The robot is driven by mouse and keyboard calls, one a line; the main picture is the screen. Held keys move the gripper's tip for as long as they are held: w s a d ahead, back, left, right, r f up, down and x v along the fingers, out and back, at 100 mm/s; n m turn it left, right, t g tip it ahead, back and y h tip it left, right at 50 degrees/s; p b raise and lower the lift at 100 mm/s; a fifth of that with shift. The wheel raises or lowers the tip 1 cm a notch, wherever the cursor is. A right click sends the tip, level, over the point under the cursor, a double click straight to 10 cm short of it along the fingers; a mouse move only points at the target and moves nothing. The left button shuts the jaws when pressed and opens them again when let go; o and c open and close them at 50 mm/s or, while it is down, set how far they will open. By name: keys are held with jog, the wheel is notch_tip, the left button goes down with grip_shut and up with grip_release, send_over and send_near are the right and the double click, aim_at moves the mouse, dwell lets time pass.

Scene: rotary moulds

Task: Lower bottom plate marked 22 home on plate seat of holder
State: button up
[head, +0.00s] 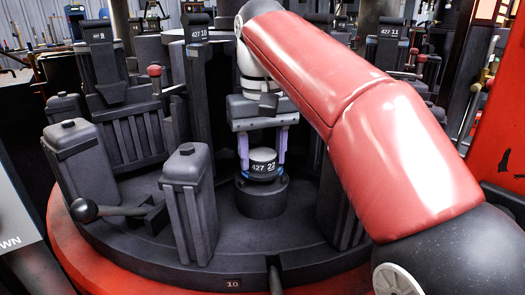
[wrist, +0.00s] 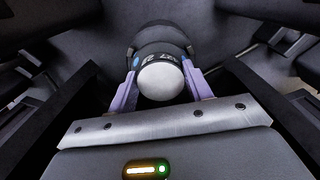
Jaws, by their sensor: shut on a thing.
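The bottom plate marked 22 (head: 263,164) is a short dark cylinder with a pale rounded top and the label "427 22". My gripper (head: 263,160) is shut on it, with one lilac finger on each side. The holder's plate seat (head: 262,197) is a dark round pedestal directly below the plate. The plate looks upright and right at the seat's top; I cannot tell whether it touches fully. In the wrist view the plate's pale top (wrist: 161,80) sits between the fingers (wrist: 160,88), and the seat is mostly hidden behind it.
Dark mould halves stand around the seat, with one at the front left (head: 190,200) and one at the far left (head: 85,165). A black ball-ended lever (head: 85,210) lies at the left. The round table has a red rim (head: 150,280). My red arm covers the right side.

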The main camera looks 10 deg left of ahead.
jog(key=shift+f+b, duration=0.4)
jog(key=shift+f, duration=0.15)
dwell(0.4)
jog(key=o, duration=1.2)
jog(key=shift+o, duration=0.2)
jog(key=shift+f, duration=0.1)
